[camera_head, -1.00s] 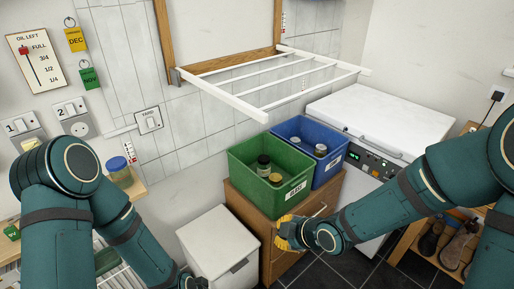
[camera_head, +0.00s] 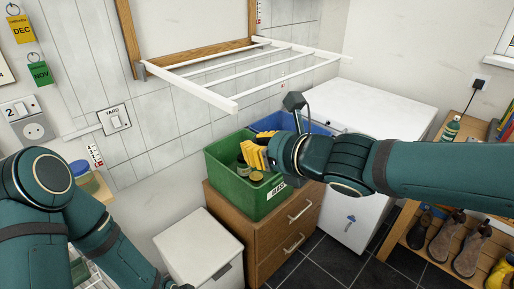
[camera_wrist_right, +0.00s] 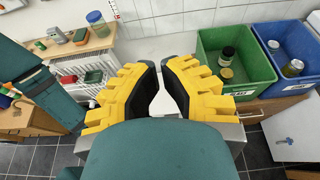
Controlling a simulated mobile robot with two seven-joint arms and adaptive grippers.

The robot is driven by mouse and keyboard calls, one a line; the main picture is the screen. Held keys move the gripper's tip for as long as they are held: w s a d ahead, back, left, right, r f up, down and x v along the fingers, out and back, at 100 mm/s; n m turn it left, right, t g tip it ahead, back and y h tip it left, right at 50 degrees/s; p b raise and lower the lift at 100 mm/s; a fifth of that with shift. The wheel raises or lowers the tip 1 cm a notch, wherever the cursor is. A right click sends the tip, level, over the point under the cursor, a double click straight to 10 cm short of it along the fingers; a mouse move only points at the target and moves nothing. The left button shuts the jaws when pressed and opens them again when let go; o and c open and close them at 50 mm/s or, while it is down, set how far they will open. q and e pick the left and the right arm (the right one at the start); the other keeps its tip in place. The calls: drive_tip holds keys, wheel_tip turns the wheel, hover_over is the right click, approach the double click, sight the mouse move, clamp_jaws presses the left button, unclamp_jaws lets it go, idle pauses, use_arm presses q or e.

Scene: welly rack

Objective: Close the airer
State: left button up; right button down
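The airer's white rack (camera_head: 222,99) sticks out from the wall, lowered, roughly level, with several bars. Its back edge meets a wooden frame (camera_head: 133,45) on the wall. My right gripper (camera_head: 259,146) has yellow fingers and is below the rack's front bar, over the green crate, apart from the rack. In the right wrist view its fingers (camera_wrist_right: 158,66) are apart with nothing between them. The airer is not in that view. My left arm is at the lower left, and its gripper is out of frame.
The green crate (camera_head: 235,198) and blue crate (camera_head: 318,128), holding jars, stand on a wooden drawer unit (camera_head: 258,238). A white appliance (camera_head: 390,102) is to the right, a white bin (camera_head: 197,250) to the left. A shoe rack with boots (camera_head: 441,240) is at far right.

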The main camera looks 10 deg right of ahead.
drive_tip(key=b+x, duration=0.3)
drive_tip(key=x, duration=0.4)
wheel_tip(320, 180, up, 4)
drive_tip(key=shift+w+a+f+p, duration=0.1)
drive_tip(key=shift+w+p, duration=0.05)
drive_tip(key=shift+p, duration=0.7)
